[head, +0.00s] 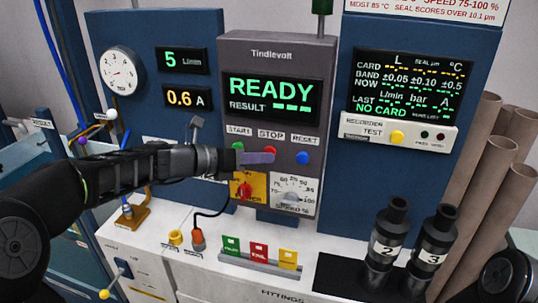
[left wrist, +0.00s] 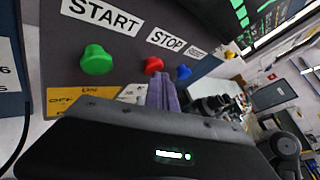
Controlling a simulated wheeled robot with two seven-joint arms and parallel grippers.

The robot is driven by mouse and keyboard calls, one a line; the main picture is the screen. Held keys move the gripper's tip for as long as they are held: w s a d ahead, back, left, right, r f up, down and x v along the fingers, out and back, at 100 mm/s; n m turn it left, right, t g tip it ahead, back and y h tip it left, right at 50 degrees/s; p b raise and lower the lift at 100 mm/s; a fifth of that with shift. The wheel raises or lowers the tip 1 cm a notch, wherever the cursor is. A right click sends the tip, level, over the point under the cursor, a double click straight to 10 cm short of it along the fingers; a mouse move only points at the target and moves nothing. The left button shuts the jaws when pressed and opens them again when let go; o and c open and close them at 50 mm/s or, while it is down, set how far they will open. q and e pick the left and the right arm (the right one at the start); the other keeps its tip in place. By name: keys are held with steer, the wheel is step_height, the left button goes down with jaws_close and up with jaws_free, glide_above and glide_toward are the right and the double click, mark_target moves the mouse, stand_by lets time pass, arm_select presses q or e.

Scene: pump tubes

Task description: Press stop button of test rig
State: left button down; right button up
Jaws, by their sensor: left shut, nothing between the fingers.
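The test rig's grey panel (head: 277,55) stands at the centre of the head view, its screen reading READY. The red stop button (head: 270,150) sits under the STOP label, between the green start button (head: 238,146) and the blue reset button (head: 302,158). My left gripper (head: 272,157) is shut and empty, its purple fingertips just below the stop button. In the left wrist view the fingertips (left wrist: 163,78) point at the red stop button (left wrist: 153,65) and hide its lower edge. I cannot tell whether they touch it. My right gripper is not in view.
Below the buttons are a yellow plate with a red switch (head: 245,190) and a speed dial (head: 293,193). The bench top holds a rack of green, red and yellow cards (head: 259,266). Two black tubes marked 2 (head: 386,245) and 3 (head: 431,254) stand at right.

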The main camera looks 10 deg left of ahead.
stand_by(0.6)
arm_select(q)
steer(key=shift+w+r+p, duration=0.2)
steer(key=shift+w+p, duration=0.05)
steer(key=shift+p, duration=0.05)
steer(key=shift+a+r, duration=0.1)
stand_by(0.4)
